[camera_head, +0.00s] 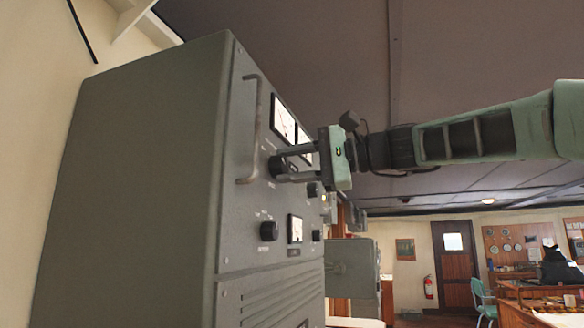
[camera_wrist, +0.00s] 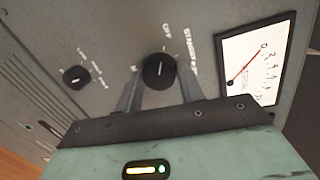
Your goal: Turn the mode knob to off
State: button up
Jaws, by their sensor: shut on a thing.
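The mode knob (camera_wrist: 159,70) is a round black knob with a white pointer line on the grey panel, with printed labels around it, one reading like "STANDBY". It also shows in the head view (camera_head: 277,165), on the front of the grey cabinet (camera_head: 240,200). My gripper (camera_head: 281,165) reaches in from the right, with one finger above and one below the knob. In the wrist view its two fingers (camera_wrist: 160,92) stand at either side of the knob, shut on it. The white line points roughly up in the wrist view. The exact setting is too small to read.
A metal handle (camera_head: 251,130) stands out on the panel left of the knob. White-faced meters (camera_wrist: 255,65) and other black knobs (camera_wrist: 76,75) are close by. A lower knob (camera_head: 269,231) sits beneath. Open room lies to the right of the cabinet.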

jog(key=o, duration=1)
jog(key=shift+c, duration=0.2)
jog(key=shift+d, duration=0.1)
jog(key=b+v, duration=0.5)
jog(key=v, duration=1.2)
jog(key=shift+b, duration=0.35)
jog(key=shift+s+f, duration=0.1)
